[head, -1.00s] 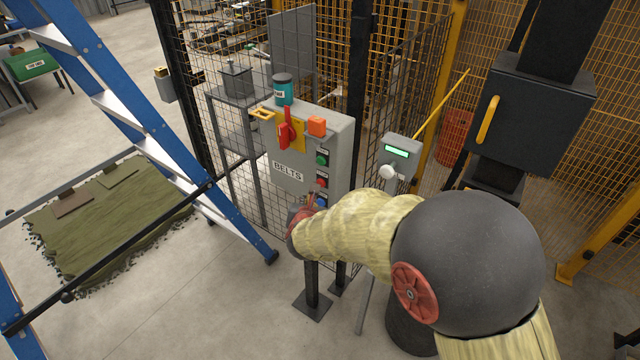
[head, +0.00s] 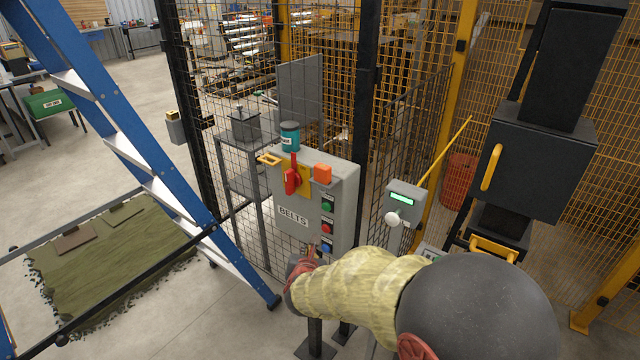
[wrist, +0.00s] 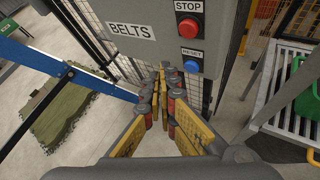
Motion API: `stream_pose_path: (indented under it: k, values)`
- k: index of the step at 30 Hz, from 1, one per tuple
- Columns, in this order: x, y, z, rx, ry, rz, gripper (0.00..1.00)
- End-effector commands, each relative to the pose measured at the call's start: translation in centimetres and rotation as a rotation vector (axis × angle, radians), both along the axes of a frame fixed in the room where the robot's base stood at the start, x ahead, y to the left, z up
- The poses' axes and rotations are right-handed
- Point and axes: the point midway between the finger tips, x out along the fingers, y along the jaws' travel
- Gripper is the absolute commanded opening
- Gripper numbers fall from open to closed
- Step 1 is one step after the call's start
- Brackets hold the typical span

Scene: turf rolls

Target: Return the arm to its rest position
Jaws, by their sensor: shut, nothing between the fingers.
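My gripper (wrist: 163,100) is shut and empty in the wrist view, its fingertips together in front of the lower part of the grey BELTS control box (wrist: 150,48). I cannot tell whether the fingertips touch the box. In the head view my arm in its pale yellow cover reaches from the lower right towards the box (head: 345,190). The gripper (head: 311,249) shows there only in small part, beside the box's lower buttons. The blue RESET button (wrist: 191,66) and the red STOP button (wrist: 188,28) show to the right of the fingertips.
A blue ladder (head: 130,150) leans at the left, beside a green turf piece (head: 110,255) on the floor. Mesh fencing (head: 230,150) stands behind the box. A small grey panel with a green display (head: 404,205) and a black cabinet (head: 537,165) stand right.

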Motion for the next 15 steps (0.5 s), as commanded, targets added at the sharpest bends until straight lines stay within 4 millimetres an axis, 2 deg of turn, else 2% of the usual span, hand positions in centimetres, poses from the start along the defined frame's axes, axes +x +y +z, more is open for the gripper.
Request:
stream_pose_path:
  k: [2, 5, 9, 15]
  values:
    - [0.0, -0.1, 0.1, 0.012, -0.004, -0.009, 0.0]
    - [-0.1, -1.3, -0.1, 0.067, -0.003, -0.088, 0.0]
    - [-2.3, -5.1, -1.9, 0.191, 0.04, -0.31, 0.0]
    - [-7.6, -11.9, -0.8, 0.446, 0.056, -0.734, 0.0]
